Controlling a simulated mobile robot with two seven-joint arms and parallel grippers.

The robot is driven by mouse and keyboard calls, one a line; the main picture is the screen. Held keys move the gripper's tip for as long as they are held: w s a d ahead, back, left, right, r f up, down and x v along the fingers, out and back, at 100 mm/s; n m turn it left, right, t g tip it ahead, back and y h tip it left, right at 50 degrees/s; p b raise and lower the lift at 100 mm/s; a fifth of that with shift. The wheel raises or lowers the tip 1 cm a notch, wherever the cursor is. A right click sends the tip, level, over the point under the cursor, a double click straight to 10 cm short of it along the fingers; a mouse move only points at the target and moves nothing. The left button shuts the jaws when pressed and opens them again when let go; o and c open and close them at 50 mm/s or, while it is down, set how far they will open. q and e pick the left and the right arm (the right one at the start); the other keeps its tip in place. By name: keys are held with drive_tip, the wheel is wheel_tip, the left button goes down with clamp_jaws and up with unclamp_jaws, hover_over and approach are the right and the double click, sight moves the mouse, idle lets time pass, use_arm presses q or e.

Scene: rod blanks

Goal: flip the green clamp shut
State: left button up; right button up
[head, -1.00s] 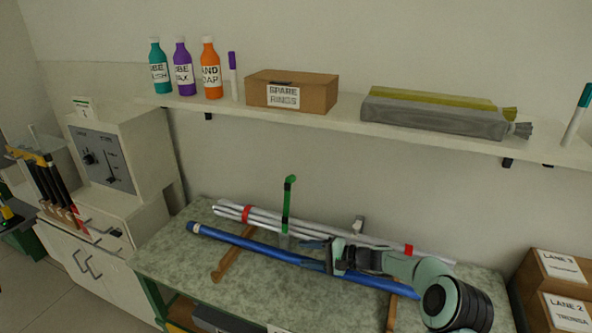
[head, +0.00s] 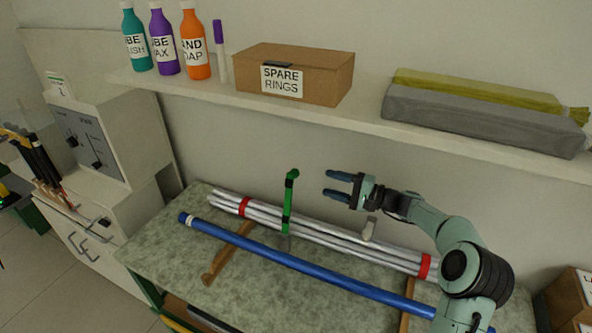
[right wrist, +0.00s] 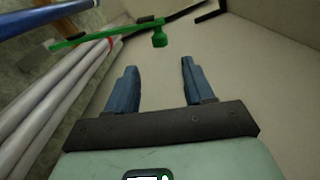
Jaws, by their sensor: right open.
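The green clamp (head: 288,203) stands up as an upright green arm on the bench, beside the silver rods and behind the blue rod (head: 300,264). Its top end bends to a short tip. My right gripper (head: 332,184) is open and empty, to the right of the clamp's upper end and apart from it. In the right wrist view, the clamp arm (right wrist: 100,35) lies beyond the open fingers (right wrist: 158,75), toward the upper left. My left gripper is in neither view.
Silver rods (head: 330,239) with red bands lie along the back of the bench (head: 160,255). A wooden support (head: 225,257) is under the rods. Above is a shelf (head: 345,115) with bottles, a box (head: 300,75) and wrapped packages. A grey control box (head: 110,140) stands at left.

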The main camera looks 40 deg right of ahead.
sight(297, 171)
drive_tip(key=p+x, duration=0.1)
drive_tip(key=x, duration=0.4)
drive_tip(key=p+x, duration=0.2)
drive_tip(key=x, duration=0.4)
drive_tip(key=shift+w+a+r, duration=0.1)
drive_tip(key=shift+a+r, duration=0.05)
drive_tip(key=shift+r, duration=0.05)
drive_tip(key=shift+w+a+f, duration=0.2)
drive_tip(key=shift+w, duration=0.25)
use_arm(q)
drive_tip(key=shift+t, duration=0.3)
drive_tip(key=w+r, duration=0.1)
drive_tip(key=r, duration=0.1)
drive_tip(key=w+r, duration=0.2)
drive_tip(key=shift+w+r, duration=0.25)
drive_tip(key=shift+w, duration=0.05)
use_arm(e)
drive_tip(key=shift+s, duration=0.1)
